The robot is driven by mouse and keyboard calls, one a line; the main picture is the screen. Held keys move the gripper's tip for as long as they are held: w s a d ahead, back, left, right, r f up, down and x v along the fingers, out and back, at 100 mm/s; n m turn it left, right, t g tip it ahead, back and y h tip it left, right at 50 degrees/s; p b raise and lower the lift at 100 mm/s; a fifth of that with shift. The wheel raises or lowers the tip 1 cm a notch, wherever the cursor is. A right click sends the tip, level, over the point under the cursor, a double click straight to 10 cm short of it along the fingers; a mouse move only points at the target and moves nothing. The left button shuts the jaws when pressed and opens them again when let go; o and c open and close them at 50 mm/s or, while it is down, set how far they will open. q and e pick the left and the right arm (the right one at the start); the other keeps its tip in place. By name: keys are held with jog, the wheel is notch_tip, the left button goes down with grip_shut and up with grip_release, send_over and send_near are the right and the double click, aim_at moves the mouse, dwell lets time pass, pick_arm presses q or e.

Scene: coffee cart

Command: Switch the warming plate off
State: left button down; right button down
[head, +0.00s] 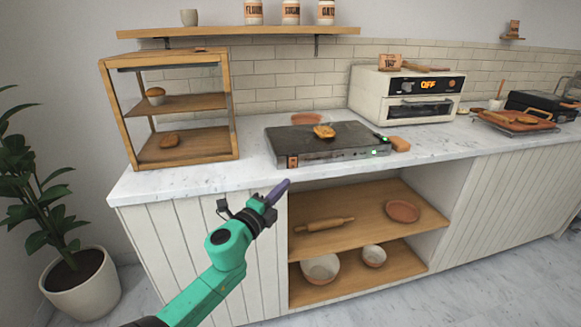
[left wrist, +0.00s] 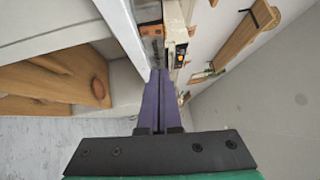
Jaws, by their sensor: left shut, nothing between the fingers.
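The warming plate (head: 335,143) is a dark flat slab on the marble counter, with a grey front panel. A small green light (head: 374,153) glows at the right of that panel, and another green spot shows at its right end. A golden-brown piece of food (head: 324,131) lies on top. My left gripper (head: 285,184) has purple fingers, shut and empty. It is in front of the counter edge, below and left of the plate, apart from it. The closed fingers (left wrist: 159,75) also show in the left wrist view, pointing along the counter front. My right gripper is not in view.
An open wooden display case (head: 170,148) stands left of the plate. A white oven (head: 400,92) reading "OFF" stands behind right. A wooden handle (head: 398,144) lies by the plate's right end. Open shelves (head: 350,217) hold bowls and a rolling pin below.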

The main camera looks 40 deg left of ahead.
aim_at(295, 160)
pick_arm(q)
jog(key=w, duration=0.4)
jog(key=w+a, duration=0.1)
jog(key=w, duration=0.1)
jog(key=shift+r, duration=0.4)
jog(key=shift+w+a+r, duration=0.1)
jog(key=shift+w+a, duration=0.45)
jog(key=shift+a, duration=0.3)
jog(key=shift+w+a, duration=0.5)
jog(key=shift+a, duration=0.35)
jog(key=p, duration=0.3)
jog(key=shift+w+a+r+n+g+p, duration=0.1)
jog(key=shift+a+r+n+g+p, duration=0.1)
jog(key=shift+r+n+g+p, duration=0.15)
jog(key=shift+f, duration=0.1)
